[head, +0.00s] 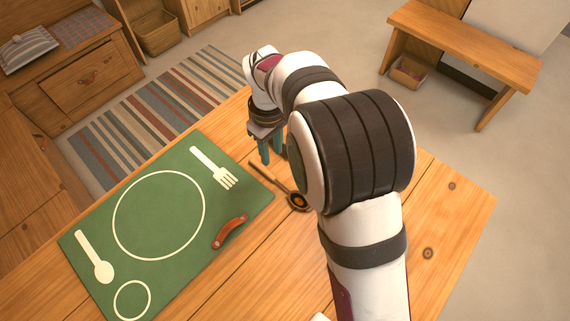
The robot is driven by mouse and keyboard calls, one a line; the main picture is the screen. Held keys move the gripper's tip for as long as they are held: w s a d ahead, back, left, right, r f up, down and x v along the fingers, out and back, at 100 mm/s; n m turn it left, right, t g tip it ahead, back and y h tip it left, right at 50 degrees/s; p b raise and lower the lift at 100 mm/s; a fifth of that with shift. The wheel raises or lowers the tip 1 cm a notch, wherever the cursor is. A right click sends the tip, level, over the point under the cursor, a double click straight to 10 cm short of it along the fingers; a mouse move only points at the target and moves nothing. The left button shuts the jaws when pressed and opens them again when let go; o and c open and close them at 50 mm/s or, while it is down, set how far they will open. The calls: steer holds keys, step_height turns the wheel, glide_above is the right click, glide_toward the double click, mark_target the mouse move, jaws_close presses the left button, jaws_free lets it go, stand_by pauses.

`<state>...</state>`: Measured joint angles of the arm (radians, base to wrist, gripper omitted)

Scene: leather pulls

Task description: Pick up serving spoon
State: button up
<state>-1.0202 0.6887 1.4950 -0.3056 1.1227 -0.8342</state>
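A dark serving spoon (299,202) lies on the wooden table, right of the green placemat. Its thin handle points up and left, and its bowl, with a lighter amber middle, lies close to my arm. My gripper (271,154) hangs over the table's far part, just beyond the handle end, with its teal fingers pointing down. The fingers show a gap between them and hold nothing that I can see. Their exact height above the table is hard to tell.
The green placemat (215,205) has a printed plate, fork, spoon and cup outline. A brown curved leather pull (230,231) lies at its right edge. The table (455,215) is bare at the right. A striped rug (150,115) and wooden bench (470,40) stand beyond.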

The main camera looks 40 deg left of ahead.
mark_target(272, 176)
steer(key=f, duration=1.1)
steer(key=shift+a, duration=0.3)
steer(key=shift+r, duration=0.1)
jaws_close()
